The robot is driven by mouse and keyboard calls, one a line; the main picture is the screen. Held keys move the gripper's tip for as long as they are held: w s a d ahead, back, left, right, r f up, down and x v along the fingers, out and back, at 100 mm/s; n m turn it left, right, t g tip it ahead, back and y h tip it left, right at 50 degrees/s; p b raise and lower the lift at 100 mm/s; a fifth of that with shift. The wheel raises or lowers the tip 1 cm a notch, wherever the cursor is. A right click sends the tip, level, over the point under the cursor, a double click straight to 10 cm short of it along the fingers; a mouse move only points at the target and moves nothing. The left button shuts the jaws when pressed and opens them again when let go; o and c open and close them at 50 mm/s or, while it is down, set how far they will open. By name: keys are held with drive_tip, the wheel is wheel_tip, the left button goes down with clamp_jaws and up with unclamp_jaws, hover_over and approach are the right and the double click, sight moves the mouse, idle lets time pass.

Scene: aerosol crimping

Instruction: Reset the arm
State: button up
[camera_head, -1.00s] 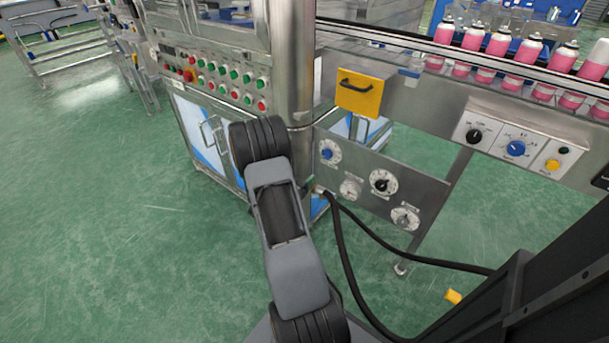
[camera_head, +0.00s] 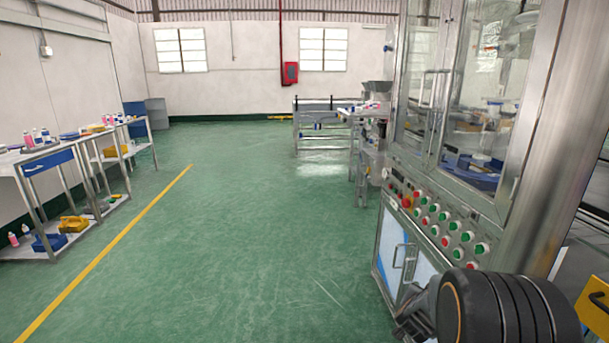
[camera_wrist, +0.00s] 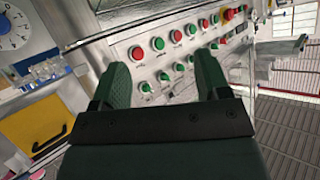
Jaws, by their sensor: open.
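My gripper (camera_wrist: 160,78) shows in the wrist view with its two dark green fingers spread apart. Nothing is between the fingers. Beyond them is the machine's control panel (camera_wrist: 140,52) with red and green buttons; I cannot tell the exact gap to it. In the head view, a thick black joint of my arm fills the lower right corner, in front of the machine cabinet. The same panel (camera_head: 441,225) shows just above and left of that joint. The fingers cannot be made out clearly in the head view.
The glass-doored machine (camera_head: 455,90) stands on the right, close to my arm. A yellow box (camera_wrist: 36,128) and a dial (camera_wrist: 12,30) are at the left of the wrist view. Shelved tables (camera_head: 50,160) line the left wall. The green floor (camera_head: 240,230) between is clear.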

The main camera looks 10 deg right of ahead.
drive_tip(key=a+r+n+y+p, duration=0.4)
drive_tip(key=a+r+y+p, duration=0.15)
drive_tip(key=a+r, duration=0.55)
drive_tip(key=s+a+r+n+g+y+p, duration=0.1)
drive_tip(key=s+a+r+n+g+p, duration=0.2)
drive_tip(key=s+a+r, duration=0.3)
drive_tip(key=s+a+r+n+g+y+p, duration=0.2)
drive_tip(key=s+a+r+p, duration=0.3)
drive_tip(key=s, duration=0.8)
drive_tip(key=shift+a+r+n+g+p, duration=0.35)
drive_tip(key=shift+r+n+g+p, duration=0.15)
drive_tip(key=shift+r+n, duration=0.45)
